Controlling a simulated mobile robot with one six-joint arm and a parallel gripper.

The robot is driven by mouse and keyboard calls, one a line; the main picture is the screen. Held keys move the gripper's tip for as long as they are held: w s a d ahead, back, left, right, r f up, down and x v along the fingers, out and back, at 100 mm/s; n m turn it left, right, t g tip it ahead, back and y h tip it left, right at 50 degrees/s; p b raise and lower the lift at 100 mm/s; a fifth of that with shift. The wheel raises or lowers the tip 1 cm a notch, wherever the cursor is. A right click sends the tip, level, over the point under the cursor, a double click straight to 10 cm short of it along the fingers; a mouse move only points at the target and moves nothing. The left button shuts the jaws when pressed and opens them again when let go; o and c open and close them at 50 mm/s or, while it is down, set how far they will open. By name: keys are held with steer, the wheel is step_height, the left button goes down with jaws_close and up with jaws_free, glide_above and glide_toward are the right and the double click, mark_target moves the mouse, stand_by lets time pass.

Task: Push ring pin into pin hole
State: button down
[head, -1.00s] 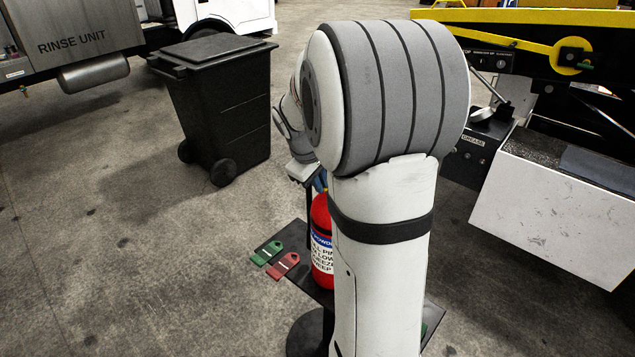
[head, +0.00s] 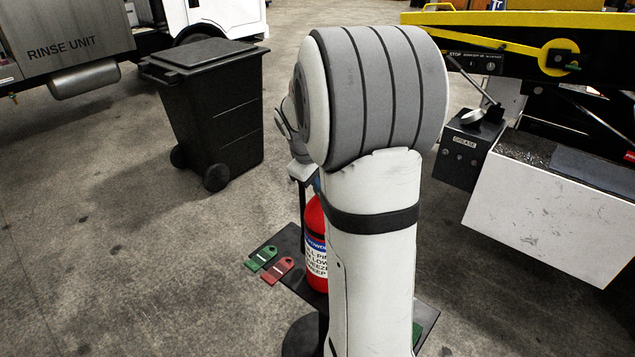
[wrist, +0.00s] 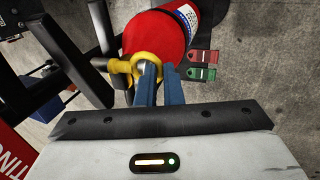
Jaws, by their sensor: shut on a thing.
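The red fire extinguisher (head: 316,255) stands upright on a dark platform, partly hidden behind my arm in the head view. In the wrist view its red body (wrist: 158,36) is at the top centre. A yellow ring (wrist: 146,64), apparently the ring pin, is at the tips of my blue fingers, close beside the red body. My gripper (wrist: 157,74) is shut on the ring pin. In the head view the gripper is mostly hidden behind my arm. The pin's shaft and the pin hole cannot be made out.
Green (head: 262,258) and red (head: 278,271) tags lie on the platform (head: 290,240) left of the extinguisher. A black wheeled bin (head: 215,115) stands behind on the left. The belt loader (head: 560,200) is at right. Open concrete floor lies at left.

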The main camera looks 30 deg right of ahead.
steer(key=shift+d, duration=0.1)
steer(key=c, duration=1.7)
jaws_free()
steer(key=shift+d, duration=0.15)
steer(key=shift+o, duration=1)
steer(key=shift+r, duration=0.15)
steer(key=w+b+v, duration=0.1)
steer(key=v, duration=0.6)
steer(key=shift+s+a+r, duration=0.2)
steer(key=shift+s+r, duration=0.05)
steer(key=shift+s, duration=0.25)
